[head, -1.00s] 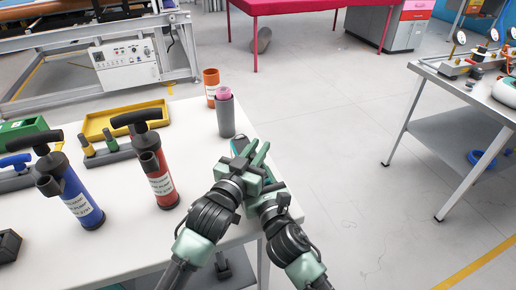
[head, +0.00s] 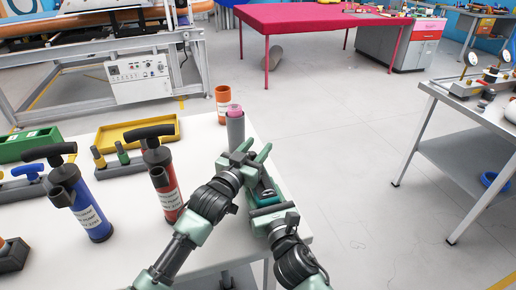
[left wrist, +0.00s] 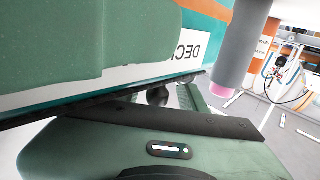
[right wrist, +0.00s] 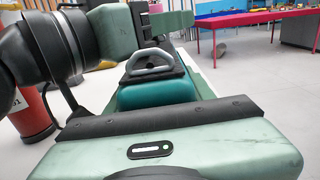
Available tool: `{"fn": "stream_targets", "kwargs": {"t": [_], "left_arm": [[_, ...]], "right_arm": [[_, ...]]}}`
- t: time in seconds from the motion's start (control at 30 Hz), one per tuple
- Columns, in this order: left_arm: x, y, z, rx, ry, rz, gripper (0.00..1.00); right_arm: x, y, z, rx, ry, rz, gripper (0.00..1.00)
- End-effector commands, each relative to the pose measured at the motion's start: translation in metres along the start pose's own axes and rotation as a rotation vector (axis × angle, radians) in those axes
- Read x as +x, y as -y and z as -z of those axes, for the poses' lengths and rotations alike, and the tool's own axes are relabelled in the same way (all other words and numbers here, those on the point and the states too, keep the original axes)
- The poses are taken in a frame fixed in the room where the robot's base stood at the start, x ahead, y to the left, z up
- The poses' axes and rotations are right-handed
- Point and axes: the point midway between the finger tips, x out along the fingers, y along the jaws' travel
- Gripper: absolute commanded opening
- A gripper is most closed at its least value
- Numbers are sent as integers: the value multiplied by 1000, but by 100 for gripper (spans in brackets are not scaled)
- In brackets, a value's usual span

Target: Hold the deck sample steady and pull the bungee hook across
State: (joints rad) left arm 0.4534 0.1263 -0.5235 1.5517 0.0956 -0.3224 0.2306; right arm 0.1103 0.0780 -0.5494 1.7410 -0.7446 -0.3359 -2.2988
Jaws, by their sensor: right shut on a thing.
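The teal deck sample (head: 266,188) is near the right end of the white table, mostly hidden by my grippers. In the left wrist view its side (left wrist: 195,50) shows an orange stripe and a white label with part of the word DECK. My right gripper (head: 264,200) is shut on the deck sample at its near end. My left gripper (head: 252,156) is above the far part of the sample, its two fingers apart. A grey metal loop (right wrist: 153,58) stands above the teal end (right wrist: 155,92) in the right wrist view. I cannot clearly make out the bungee hook.
A grey cylinder with a pink top (head: 235,130) stands just beyond my left gripper, an orange cup (head: 223,104) behind it. Red (head: 167,195) and blue (head: 85,208) pumps stand left. A yellow tray (head: 138,131) lies behind them.

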Motion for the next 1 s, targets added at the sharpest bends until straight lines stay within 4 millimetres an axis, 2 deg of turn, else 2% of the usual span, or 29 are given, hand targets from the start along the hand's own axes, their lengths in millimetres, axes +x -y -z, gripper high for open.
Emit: {"fn": "stream_targets", "kwargs": {"t": [0.23,0.37,0.47,0.8,1.0], "left_arm": [[0,-2,1,-1,-2,-2,41],[-8,-1,0,-2,-2,-2,41],[-24,-2,0,-2,-1,-2,41],[-95,-1,-1,0,0,-1,41],[-117,-1,0,-1,0,-1,41]], "right_arm": [[0,0,2,0,-4,1,5],[0,0,2,0,-4,1,5],[0,0,2,0,-4,2,5],[0,0,2,0,-5,2,5],[0,0,2,0,-5,2,5]]}}
